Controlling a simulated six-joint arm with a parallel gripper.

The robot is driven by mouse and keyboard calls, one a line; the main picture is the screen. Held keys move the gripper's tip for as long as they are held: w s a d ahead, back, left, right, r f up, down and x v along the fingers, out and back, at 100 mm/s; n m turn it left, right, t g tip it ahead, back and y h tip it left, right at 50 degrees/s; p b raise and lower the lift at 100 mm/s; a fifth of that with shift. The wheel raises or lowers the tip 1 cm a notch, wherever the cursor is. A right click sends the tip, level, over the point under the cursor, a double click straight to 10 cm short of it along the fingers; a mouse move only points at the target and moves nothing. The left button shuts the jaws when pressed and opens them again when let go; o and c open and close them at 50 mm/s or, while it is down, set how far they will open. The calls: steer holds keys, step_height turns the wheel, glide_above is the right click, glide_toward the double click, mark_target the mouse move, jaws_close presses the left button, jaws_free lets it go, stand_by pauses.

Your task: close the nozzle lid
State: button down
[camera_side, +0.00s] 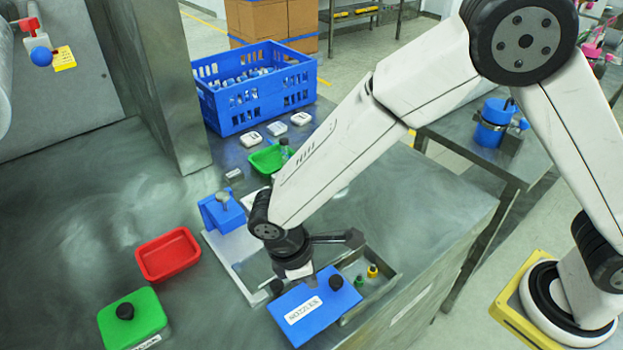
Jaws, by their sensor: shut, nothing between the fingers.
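The nozzle lid (312,314) is a blue plate with a white "NOZZLES" label and a black knob (336,283) near its far right corner. It lies over the left part of a metal box (386,287). The right part of the box is uncovered, and small green and yellow nozzles (373,271) show inside. My gripper (309,282) points down at the lid's far edge, just left of the knob. It is shut and empty. Its fingertips are small and partly hidden, and I cannot tell whether they touch the lid.
A green lid (146,319) with a black knob and a red tray (168,254) are at left. A blue block (221,213) stands behind my gripper. A green tray (268,158) and blue crate (255,104) are farther back. The table's right edge is near the box.

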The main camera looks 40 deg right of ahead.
steer(key=shift+s+d+f, duration=0.1)
steer(key=shift+s+d, duration=0.25)
steer(key=shift+d, duration=0.3)
steer(key=d, duration=1)
steer(key=shift+s+d, duration=0.2)
steer(key=shift+w+a, duration=0.4)
steer(key=shift+a, duration=0.3)
steer(key=w+a+v, duration=0.1)
steer(key=v, duration=1)
steer(key=shift+a, duration=0.35)
steer(key=shift+f, duration=0.1)
